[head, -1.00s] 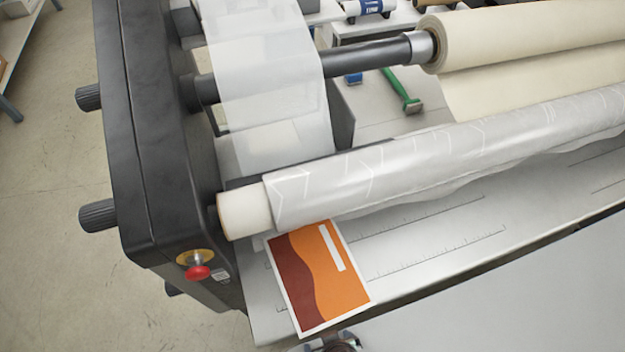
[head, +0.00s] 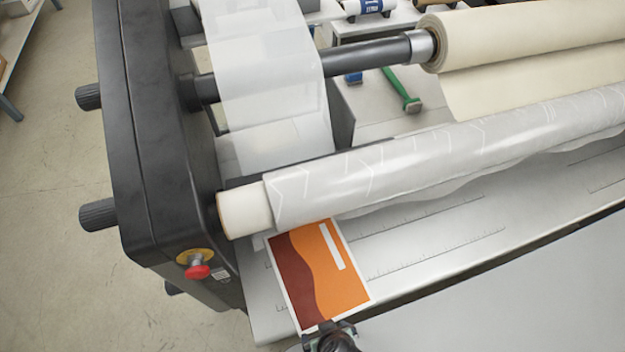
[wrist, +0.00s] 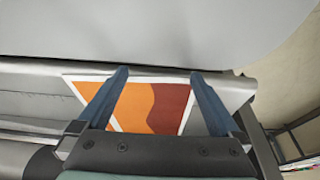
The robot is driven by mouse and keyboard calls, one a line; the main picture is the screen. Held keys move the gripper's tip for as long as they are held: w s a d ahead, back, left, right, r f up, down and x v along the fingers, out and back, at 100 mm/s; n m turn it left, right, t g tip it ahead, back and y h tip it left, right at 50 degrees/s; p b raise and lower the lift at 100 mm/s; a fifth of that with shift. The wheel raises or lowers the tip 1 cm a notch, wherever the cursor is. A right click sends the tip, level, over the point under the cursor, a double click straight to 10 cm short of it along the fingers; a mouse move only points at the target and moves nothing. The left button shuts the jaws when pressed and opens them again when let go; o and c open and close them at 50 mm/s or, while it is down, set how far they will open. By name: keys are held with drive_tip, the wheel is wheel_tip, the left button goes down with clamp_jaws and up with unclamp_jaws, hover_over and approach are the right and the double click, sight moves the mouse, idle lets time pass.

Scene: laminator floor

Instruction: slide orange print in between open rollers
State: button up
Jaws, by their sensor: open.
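The orange print (head: 318,270), with a maroon wave, a white strip and a white border, lies flat on the grey feed table (head: 430,245) at its left end. Its far edge meets the underside of the film-covered roller (head: 400,165), so whether it reaches between rollers is hidden. My gripper (head: 328,330) shows at the print's near edge in the head view. In the wrist view my gripper (wrist: 162,75) has its two blue fingers spread wide over the print (wrist: 140,105), with nothing clamped. Contact with the print cannot be told.
The black side housing (head: 165,150) with a red stop button (head: 198,271) stands left of the print. A cream roll (head: 520,40) and a green-handled tool (head: 403,90) are behind the roller. The feed table right of the print is clear.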

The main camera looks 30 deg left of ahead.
sight(324, 304)
drive_tip(key=shift+w+a, duration=0.3)
drive_tip(key=shift+a, duration=0.1)
drive_tip(key=shift+s+d, duration=0.15)
drive_tip(key=shift+d, duration=0.05)
idle(0.4)
drive_tip(key=shift+d, duration=0.1)
drive_tip(key=shift+w+d, duration=0.2)
drive_tip(key=shift+w, duration=0.2)
drive_tip(key=shift+w+a, duration=0.85)
drive_tip(key=shift+a, duration=0.25)
drive_tip(key=shift+w+a, duration=0.8)
drive_tip(key=shift+a, duration=0.25)
idle(0.8)
drive_tip(key=shift+s+d, duration=0.15)
drive_tip(key=shift+d, duration=0.05)
idle(0.3)
drive_tip(key=shift+w+d, duration=0.35)
drive_tip(key=shift+w, duration=0.1)
